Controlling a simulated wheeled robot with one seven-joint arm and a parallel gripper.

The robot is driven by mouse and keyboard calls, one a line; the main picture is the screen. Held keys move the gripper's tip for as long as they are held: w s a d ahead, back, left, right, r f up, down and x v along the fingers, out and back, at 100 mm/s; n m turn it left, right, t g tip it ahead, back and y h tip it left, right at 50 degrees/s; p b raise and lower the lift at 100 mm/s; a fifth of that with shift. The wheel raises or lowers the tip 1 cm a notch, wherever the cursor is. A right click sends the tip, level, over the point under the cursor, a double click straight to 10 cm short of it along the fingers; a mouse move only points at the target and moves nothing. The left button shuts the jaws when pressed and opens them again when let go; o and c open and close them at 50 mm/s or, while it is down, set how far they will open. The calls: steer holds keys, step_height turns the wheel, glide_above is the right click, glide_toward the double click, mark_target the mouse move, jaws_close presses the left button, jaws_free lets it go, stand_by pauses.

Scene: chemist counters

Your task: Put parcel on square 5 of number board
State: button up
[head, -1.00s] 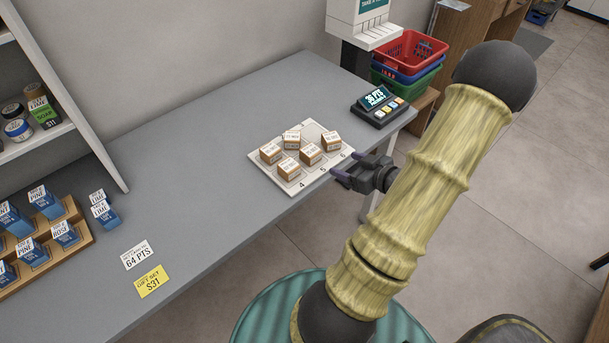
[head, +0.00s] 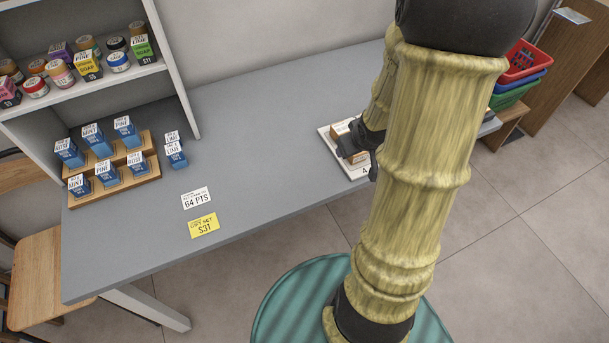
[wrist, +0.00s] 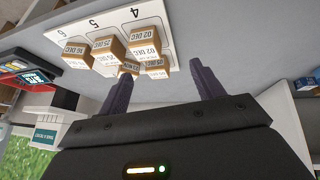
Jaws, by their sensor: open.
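The white number board (head: 328,143) lies on the grey counter, largely hidden by my arm in the head view. In the wrist view the board (wrist: 115,22) shows the numbers 4, 5 and 6 along one edge. Several small brown parcels with white date labels stand on it: one beside 4 (wrist: 146,54), one beside 5 (wrist: 107,54), one beside 6 (wrist: 76,60), and others behind. A parcel (head: 340,129) also shows in the head view. My gripper (wrist: 162,70) is open, its dark fingers pointing toward the board. Nothing is clearly between them.
A wooden rack (head: 148,176) of blue boxes, loose blue boxes (head: 175,155) and price cards (head: 203,225) are on the counter at left. A shelf (head: 105,84) of jars stands behind. Stacked baskets (head: 520,70) are at right. The middle counter is clear.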

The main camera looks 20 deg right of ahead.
steer(key=s+a+r+g+y, duration=0.1)
steer(key=s+a+r, duration=0.1)
steer(key=a, duration=0.6)
steer(key=s+a+r+g, duration=0.1)
steer(key=s+a+g, duration=0.1)
steer(key=s+a, duration=0.3)
steer(key=a, duration=0.3)
steer(key=shift+r+m+y, duration=0.3)
steer(key=shift+r+y, duration=0.05)
steer(key=shift+y, duration=0.05)
steer(key=shift+w+a, duration=0.1)
